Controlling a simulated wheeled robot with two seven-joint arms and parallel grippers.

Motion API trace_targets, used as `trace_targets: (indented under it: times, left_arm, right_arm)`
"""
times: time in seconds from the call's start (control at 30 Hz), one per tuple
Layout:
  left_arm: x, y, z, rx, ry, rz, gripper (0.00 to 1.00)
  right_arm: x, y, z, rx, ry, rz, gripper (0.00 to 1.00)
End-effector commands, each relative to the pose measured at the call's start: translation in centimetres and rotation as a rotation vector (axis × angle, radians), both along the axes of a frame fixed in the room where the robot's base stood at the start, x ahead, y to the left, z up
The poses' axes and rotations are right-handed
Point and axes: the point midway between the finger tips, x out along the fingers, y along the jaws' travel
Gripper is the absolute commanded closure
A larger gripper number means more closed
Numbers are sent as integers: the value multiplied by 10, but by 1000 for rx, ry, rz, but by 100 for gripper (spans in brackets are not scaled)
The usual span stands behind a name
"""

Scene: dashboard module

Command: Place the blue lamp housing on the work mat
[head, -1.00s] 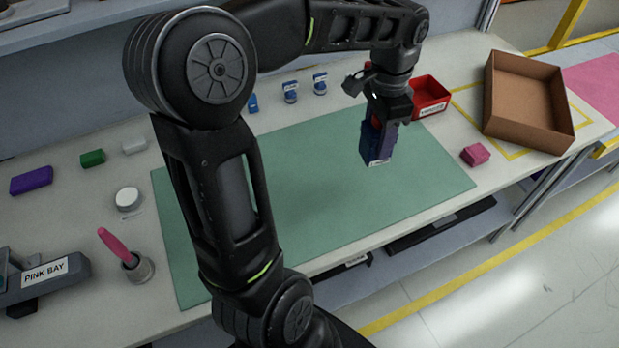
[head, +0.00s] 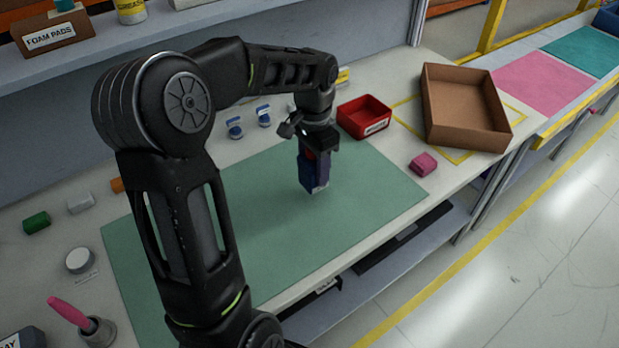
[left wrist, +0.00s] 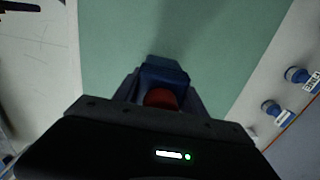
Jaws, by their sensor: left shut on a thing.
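The blue lamp housing (head: 308,178) hangs upright below my left gripper (head: 318,158) in the head view, over the far right part of the green work mat (head: 270,215). The left gripper is shut on it, with a bit of red showing between the fingers. In the left wrist view the housing (left wrist: 163,71) shows between the dark fingers, with a red part (left wrist: 162,98) close to the palm. The mat (left wrist: 215,35) lies beyond it. Whether the housing's lower end touches the mat I cannot tell. My right gripper is not in view.
A red bin (head: 365,118), an open cardboard box (head: 465,108) and a pink block (head: 424,164) stand right of the mat. Several blue-and-white parts (head: 235,128) stand behind it. A white round piece (head: 80,260) and a pink-handled tool (head: 70,312) are left. The mat's right part looks clear.

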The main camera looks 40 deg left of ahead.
Motion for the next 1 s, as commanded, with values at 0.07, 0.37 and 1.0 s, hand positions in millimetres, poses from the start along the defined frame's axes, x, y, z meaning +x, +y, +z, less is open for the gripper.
trace_targets:
  times: [0.07,0.37,1.0]
  left_arm:
    - [0,0,-1,1,-1,0,98]
    - [0,0,-7,0,1,0,98]
    - [0,0,-42,1,-1,-1,98]
  right_arm:
    - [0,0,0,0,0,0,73]
    - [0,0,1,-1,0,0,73]
    - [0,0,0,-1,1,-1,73]
